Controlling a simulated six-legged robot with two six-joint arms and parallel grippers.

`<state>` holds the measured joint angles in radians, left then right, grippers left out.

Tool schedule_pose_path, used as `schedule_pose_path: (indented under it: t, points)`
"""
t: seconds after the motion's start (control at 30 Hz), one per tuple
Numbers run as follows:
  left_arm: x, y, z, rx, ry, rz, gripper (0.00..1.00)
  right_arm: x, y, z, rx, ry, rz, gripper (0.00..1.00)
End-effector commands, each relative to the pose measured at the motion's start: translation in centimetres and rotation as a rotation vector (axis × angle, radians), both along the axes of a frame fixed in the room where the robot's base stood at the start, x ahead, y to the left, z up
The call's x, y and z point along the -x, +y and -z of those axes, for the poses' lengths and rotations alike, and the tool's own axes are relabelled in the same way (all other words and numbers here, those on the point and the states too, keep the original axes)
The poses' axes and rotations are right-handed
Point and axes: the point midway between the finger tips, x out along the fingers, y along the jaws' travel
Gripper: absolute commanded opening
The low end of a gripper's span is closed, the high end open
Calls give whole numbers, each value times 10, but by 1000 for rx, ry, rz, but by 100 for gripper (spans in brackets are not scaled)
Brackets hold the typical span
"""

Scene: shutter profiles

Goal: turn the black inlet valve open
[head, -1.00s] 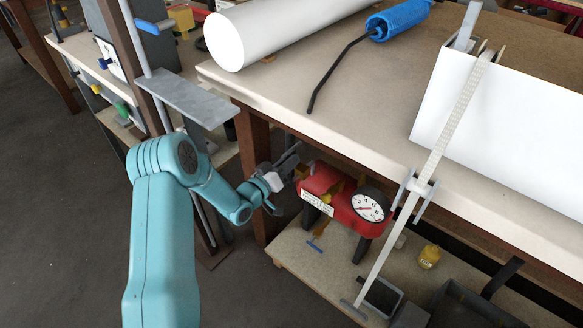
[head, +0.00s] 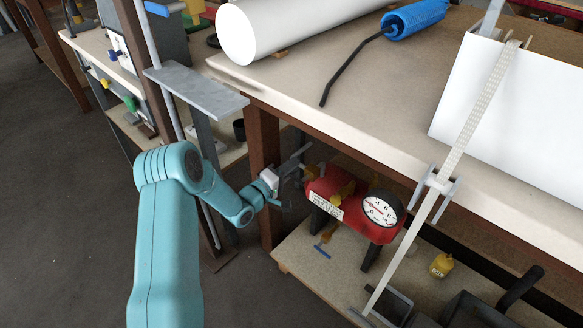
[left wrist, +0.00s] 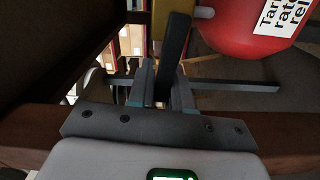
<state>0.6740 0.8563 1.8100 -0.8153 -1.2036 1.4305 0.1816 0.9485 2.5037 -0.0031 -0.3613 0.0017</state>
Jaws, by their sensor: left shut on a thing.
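A red tank (head: 376,232) with a round white gauge (head: 380,211) stands on the low shelf under the bench. My left gripper (head: 291,178) is at the tank's left end, below the bench edge. In the left wrist view a black lever (left wrist: 175,48), which looks like the inlet valve handle, stands between the fingers of my left gripper (left wrist: 165,92), shut on it. A yellow part (left wrist: 158,22) is just behind the lever, beside the red tank (left wrist: 232,38). In the head view the lever is too small and dark to make out. My right gripper is not in view.
The bench top (head: 300,100) overhangs the tank, and a brown bench leg (head: 265,145) stands close to my left gripper. A grey plate (head: 195,88) is beside my left arm. A yellow bottle (head: 441,265) stands on the low shelf (head: 300,262).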

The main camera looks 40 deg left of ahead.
Motion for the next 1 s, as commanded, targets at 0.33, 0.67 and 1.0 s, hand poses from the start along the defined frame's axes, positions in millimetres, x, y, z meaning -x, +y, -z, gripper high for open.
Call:
schedule_pose_path:
  t: [0.33,0.67,1.0]
  points:
    - [0,0,8,127,11,0,0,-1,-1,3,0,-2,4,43]
    - [0,0,9,148,14,1,0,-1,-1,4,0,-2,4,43]
    - [0,0,9,146,14,1,40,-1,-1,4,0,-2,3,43]
